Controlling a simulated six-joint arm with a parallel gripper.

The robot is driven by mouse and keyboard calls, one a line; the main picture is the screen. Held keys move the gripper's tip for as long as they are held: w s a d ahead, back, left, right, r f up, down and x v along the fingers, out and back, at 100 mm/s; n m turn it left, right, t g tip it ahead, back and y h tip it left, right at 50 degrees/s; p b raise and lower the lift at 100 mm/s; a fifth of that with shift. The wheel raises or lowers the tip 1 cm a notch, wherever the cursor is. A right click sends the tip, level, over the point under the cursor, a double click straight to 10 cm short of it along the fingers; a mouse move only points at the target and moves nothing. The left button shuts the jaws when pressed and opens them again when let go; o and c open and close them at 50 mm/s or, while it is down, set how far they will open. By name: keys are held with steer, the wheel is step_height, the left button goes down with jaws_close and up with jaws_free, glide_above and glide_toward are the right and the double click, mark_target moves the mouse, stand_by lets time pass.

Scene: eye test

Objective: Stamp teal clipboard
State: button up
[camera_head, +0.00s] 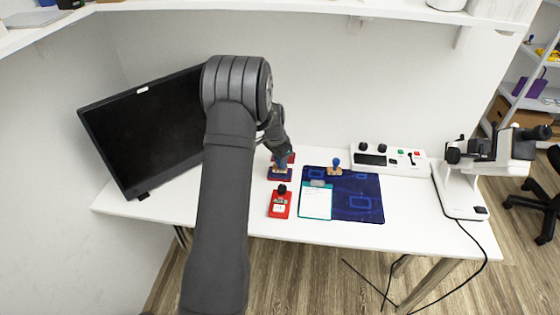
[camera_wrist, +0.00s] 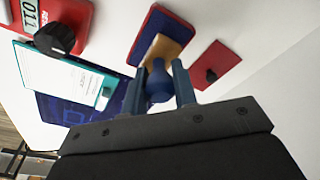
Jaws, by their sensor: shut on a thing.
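My gripper (camera_wrist: 158,85) is shut on the blue handle of a stamp (camera_wrist: 162,49) with a wooden base. The stamp is at a dark blue ink pad with a red rim (camera_wrist: 141,57); I cannot tell whether it touches the pad. In the head view my gripper (camera_head: 280,158) is over this pad (camera_head: 280,176), partly hiding the stamp. The teal clipboard (camera_head: 315,204), with a white sheet and a metal clip, lies flat right of the pad. It also shows at the left in the wrist view (camera_wrist: 104,92).
A second blue-handled stamp (camera_head: 335,168) stands behind the clipboard. A monitor (camera_head: 145,130), control box (camera_head: 388,159) and microscope (camera_head: 470,170) flank the area.

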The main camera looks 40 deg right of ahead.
steer(key=shift+f, duration=0.6)
stand_by(1.1)
steer(key=shift+r, duration=3.55)
steer(key=w+a+f+n, duration=0.1)
steer(key=w+a+n, duration=0.25)
steer(key=a, duration=0.65)
steer(key=w+a+n+t+y, duration=0.1)
steer(key=w+a+n, duration=0.3)
steer(key=a, duration=0.5)
steer(key=w+a+f+n, duration=0.15)
steer(key=a+n, duration=0.35)
steer(key=a, duration=0.5)
steer(key=s+a+f+n, duration=0.2)
steer(key=a+f, duration=0.1)
steer(key=a, duration=0.6)
steer(key=s+a+f+n, duration=0.3)
steer(key=a, duration=0.6)
steer(key=shift+s+t+y, duration=0.15)
steer(key=shift+t+y, duration=0.25)
